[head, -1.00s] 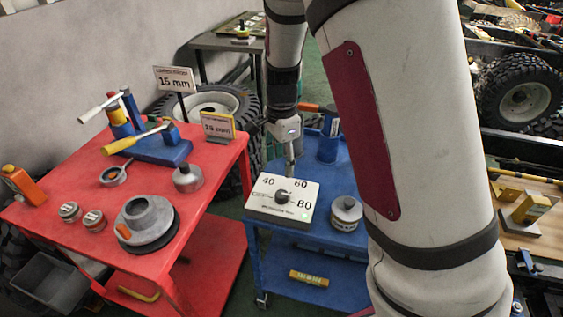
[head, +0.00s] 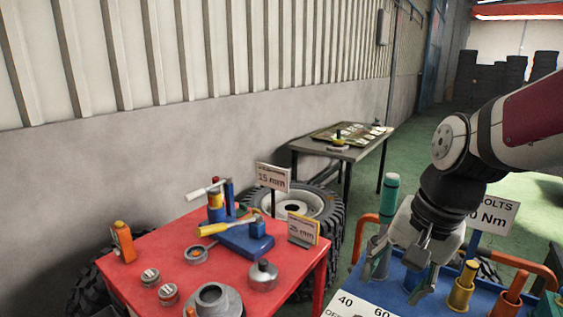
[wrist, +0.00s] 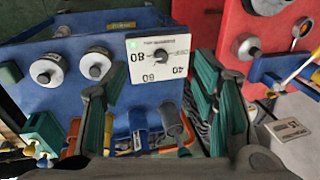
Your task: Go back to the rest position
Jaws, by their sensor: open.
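My gripper (head: 402,278) hangs at the lower right of the head view, above the blue cart (head: 402,272). Its fingers point down and stand apart, with nothing between them. In the wrist view its two green-padded fingers (wrist: 155,95) are spread, with the white dial box (wrist: 158,55) on the blue cart showing beyond them. The dial box also shows at the bottom edge of the head view (head: 350,306), partly cut off. My arm reaches in from the right edge.
The red cart (head: 140,272) stands at left with several tools and the signs 15 mm (head: 273,178) and 25 mm (head: 303,229). A teal-topped cylinder (head: 389,196) and an orange handle (head: 362,236) rise close to my gripper. A grey table (head: 340,152) stands behind, with green floor beside it.

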